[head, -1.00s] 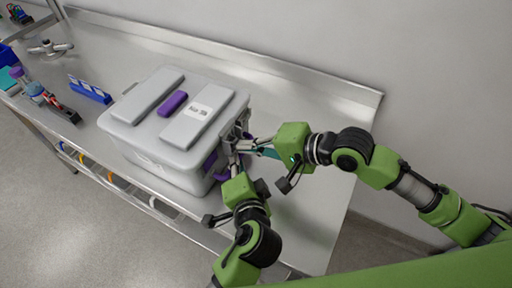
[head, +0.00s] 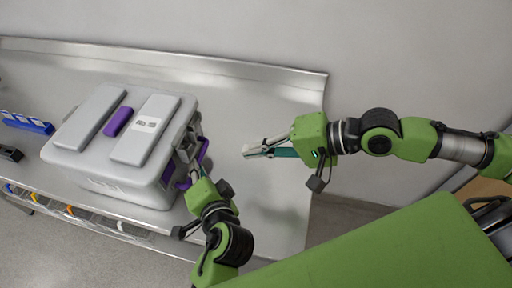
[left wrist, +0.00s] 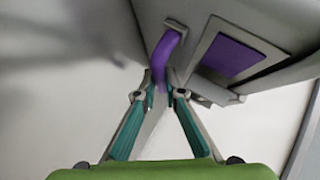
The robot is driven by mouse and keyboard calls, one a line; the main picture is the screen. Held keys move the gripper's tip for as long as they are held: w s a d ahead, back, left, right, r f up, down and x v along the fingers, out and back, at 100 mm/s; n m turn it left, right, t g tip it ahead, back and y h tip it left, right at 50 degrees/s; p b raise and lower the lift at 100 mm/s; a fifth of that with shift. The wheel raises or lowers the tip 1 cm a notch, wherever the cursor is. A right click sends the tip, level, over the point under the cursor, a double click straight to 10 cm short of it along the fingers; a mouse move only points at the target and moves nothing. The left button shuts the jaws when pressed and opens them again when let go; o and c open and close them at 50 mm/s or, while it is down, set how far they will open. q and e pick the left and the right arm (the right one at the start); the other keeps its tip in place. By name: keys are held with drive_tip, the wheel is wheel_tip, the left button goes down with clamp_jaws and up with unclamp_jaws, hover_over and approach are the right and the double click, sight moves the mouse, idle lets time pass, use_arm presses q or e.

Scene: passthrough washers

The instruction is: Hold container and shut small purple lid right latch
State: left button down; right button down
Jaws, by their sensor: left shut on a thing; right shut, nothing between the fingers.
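The grey container (head: 92,170) stands closed on the metal bench, with a small purple piece (head: 118,121) between two raised grey pads on its lid. On its right end is a purple handle (head: 203,150), beside grey latch parts (head: 187,147). My left gripper (head: 192,176) is shut on this handle. In the left wrist view, the purple handle (left wrist: 165,50) runs down between the fingertips (left wrist: 162,90), next to a purple panel (left wrist: 228,56). Whether the latch is fastened cannot be told.
The bench (head: 270,100) is bare behind and right of the container, up to a raised back edge against the wall. A blue rack (head: 28,123) and a black item (head: 10,153) lie to the left. Coloured items sit on a shelf below.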

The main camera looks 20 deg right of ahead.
use_arm(q)
drive_tip(key=shift+s+f, duration=0.1)
drive_tip(key=shift+f, duration=0.15)
drive_tip(key=c, duration=2)
unclamp_jaws()
drive_tip(key=shift+c, duration=0.2)
drive_tip(key=shift+r, duration=0.15)
drive_tip(key=shift+r, duration=0.15)
drive_tip(key=o, duration=0.5)
drive_tip(key=shift+c, duration=0.2)
drive_tip(key=shift+w, duration=0.2)
drive_tip(key=shift+r, duration=0.1)
